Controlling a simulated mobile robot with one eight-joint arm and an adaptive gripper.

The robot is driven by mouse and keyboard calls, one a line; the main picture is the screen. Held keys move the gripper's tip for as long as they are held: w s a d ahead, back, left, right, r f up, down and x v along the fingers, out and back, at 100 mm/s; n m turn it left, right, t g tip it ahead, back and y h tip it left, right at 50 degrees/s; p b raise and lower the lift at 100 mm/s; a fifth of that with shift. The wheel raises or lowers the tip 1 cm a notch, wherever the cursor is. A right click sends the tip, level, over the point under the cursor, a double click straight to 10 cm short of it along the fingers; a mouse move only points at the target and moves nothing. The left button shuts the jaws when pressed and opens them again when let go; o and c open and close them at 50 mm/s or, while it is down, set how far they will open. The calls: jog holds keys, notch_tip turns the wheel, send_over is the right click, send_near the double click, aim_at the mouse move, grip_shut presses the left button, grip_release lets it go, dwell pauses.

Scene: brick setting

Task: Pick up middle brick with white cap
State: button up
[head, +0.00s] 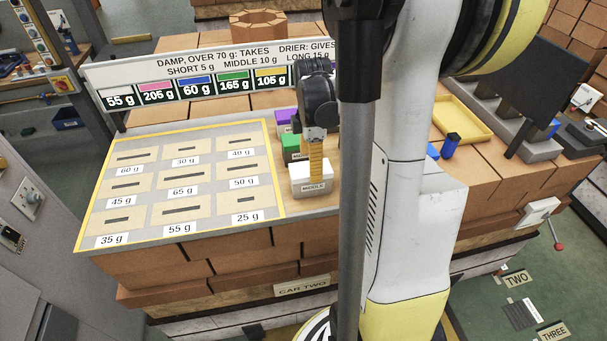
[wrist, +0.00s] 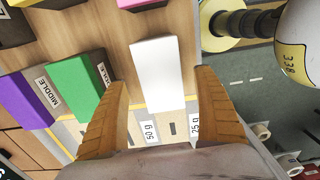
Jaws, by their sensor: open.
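The white-capped brick (head: 311,180) stands on the bench just right of the grey slotted board, with a tag reading MIDDLE on its near side. In the wrist view its white top (wrist: 157,70) lies between the two tan fingers. My gripper (head: 316,160) points down right at this brick in the head view. In the wrist view my gripper (wrist: 161,85) is open, one finger on each side of the white cap, with visible gaps. Whether the fingertips reach below the cap's top is hard to tell.
A green brick (wrist: 80,85) and a purple brick (wrist: 25,102) stand close beside the white one. The slotted board (head: 125,240) has gram labels. A sign (head: 200,75) with coloured weight swatches stands behind. A yellow tray (head: 462,118) is at the right.

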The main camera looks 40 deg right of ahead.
aim_at(301, 188)
notch_tip(301, 188, down, 6)
jog(key=shift+f+b, duration=0.15)
jog(key=shift+b, duration=0.2)
jog(key=c, duration=1.5)
